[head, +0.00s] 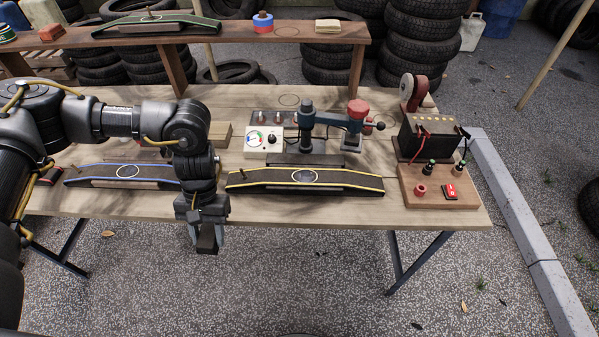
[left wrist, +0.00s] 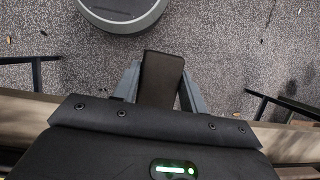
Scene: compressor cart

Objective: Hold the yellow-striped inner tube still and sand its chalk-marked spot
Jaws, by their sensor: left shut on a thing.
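The yellow-striped inner tube (head: 347,180) lies flat over a low stand near the front edge of the table, right of centre in the head view. A chalk oval (head: 305,176) marks its middle, and the surface inside the oval looks greyer than the black rubber. My left gripper (head: 207,240) is left of this tube and in front of the table edge, pointing down. It is shut on a dark block, which also shows between the fingers in the left wrist view (left wrist: 161,78). The block is apart from the tube. My right gripper is not in view.
A blue-striped tube (head: 90,171) with a chalk oval lies left, partly behind my left arm. A clamp press (head: 330,122) and gauge box (head: 262,143) stand behind the yellow-striped tube. A battery (head: 432,138) stands right. A raised shelf (head: 225,38) spans the back.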

